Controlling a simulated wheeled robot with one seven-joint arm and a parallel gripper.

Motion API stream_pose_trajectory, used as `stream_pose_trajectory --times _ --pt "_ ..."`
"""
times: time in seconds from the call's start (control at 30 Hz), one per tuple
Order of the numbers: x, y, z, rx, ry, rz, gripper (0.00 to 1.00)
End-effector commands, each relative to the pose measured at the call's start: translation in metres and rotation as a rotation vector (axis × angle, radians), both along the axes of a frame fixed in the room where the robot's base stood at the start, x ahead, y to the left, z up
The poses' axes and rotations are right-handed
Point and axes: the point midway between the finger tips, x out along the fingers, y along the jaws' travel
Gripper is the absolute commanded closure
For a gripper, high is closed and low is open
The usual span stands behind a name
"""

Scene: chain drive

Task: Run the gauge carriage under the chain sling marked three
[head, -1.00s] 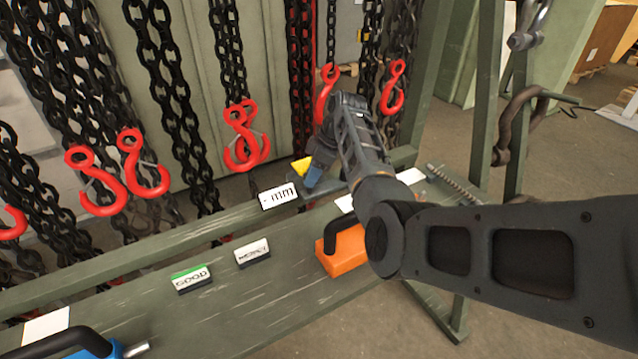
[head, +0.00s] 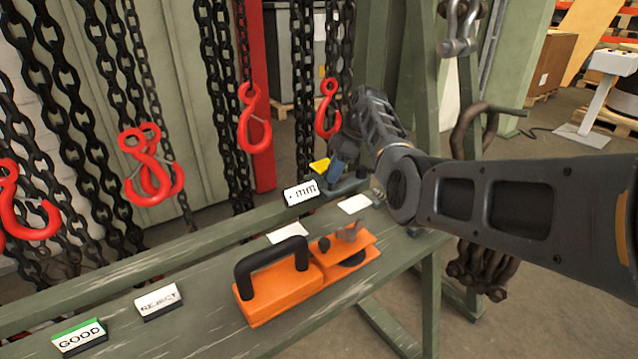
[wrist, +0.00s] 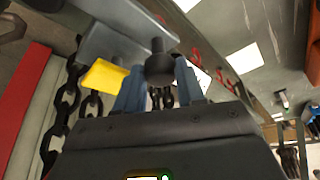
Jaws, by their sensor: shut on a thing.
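The gauge carriage (head: 348,187) is a small grey block on the bench's rear rail, with a white "mm" tag (head: 301,192) and a yellow pointer tab (head: 320,165). The tab also shows in the wrist view (wrist: 104,76). My gripper (head: 338,167) has blue fingers, shut on the carriage's black knob (wrist: 160,66), seen between them in the wrist view. Chain slings with red hooks hang behind the rail: a hook (head: 328,108) just above the carriage, one (head: 254,118) left of it, and an overlapping pair (head: 150,165) farther left. No sling number is readable.
An orange tool with a black handle (head: 275,290) sits on the green bench (head: 205,325). A "REJECT" block (head: 158,302) and a "GOOD" block (head: 80,338) stand at left. Blank white cards (head: 355,204) lie near the rail. A frame post with shackles (head: 460,45) rises at right.

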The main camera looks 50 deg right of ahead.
Motion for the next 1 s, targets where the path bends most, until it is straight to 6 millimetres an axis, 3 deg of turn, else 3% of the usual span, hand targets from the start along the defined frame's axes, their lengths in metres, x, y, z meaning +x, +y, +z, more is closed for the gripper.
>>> stream_pose_trajectory --times 0.13,0.53,0.57,0.6,0.67,1.0 --pt "-0.003 -0.0104 -0.0006 0.0 0.0 -0.001 1.0" --pt "-0.0034 -0.0122 0.0005 0.0 0.0 0.0 1.0" --pt "-0.0034 -0.0122 0.0005 0.0 0.0 0.0 0.6" --pt "-0.0033 -0.0121 0.0005 0.0 0.0 0.0 0.56" --pt "-0.0034 -0.012 0.0005 0.0 0.0 0.0 0.51" --pt "-0.0049 -0.0141 0.0074 -0.001 -0.002 -0.001 0.51"
